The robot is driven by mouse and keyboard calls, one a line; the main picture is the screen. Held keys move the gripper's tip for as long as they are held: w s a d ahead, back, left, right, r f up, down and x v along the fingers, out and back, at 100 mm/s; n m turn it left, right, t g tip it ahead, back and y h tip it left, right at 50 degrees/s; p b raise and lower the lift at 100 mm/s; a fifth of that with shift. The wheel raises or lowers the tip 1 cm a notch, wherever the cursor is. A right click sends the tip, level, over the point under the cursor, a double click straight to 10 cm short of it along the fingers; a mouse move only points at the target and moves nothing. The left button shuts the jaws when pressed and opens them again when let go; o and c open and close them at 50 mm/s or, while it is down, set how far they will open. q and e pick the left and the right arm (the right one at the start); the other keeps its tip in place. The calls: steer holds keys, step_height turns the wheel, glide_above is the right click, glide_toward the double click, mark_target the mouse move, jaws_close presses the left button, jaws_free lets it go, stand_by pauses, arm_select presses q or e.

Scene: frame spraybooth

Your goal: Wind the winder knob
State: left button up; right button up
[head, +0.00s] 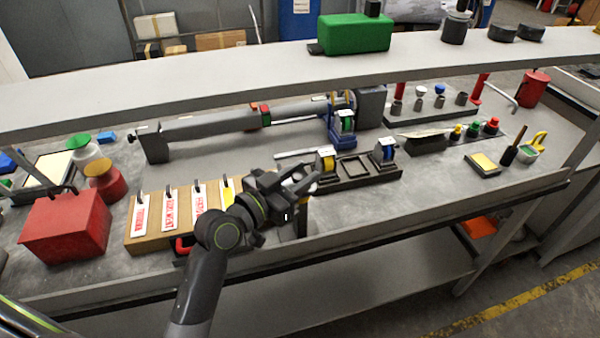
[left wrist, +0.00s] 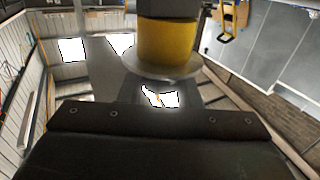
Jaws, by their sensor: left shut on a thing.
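My left gripper (head: 303,182) reaches in from the front of the bench, its fingers pointing right. It is shut on the winder knob, a yellow cylinder with a pale grey flange, seen close up in the left wrist view (left wrist: 167,42). In the head view my fingers hide most of the knob. A dark post (head: 302,216) stands just below my fingers, near the bench's front edge. I cannot tell how the knob is joined to it. My right gripper is not in view.
A dark fixture (head: 366,180) with blue and yellow spools stands right behind my gripper. A board with red-lettered tags (head: 140,217) and a red box (head: 66,226) lie to the left. A grey shelf (head: 250,72) crosses above the bench.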

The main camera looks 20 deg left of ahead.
arm_select(q)
steer(key=shift+n+t+y+p, duration=0.6)
steer(key=shift+n+y, duration=0.5)
steer(key=shift+y, duration=0.5)
steer(key=o, duration=0.9)
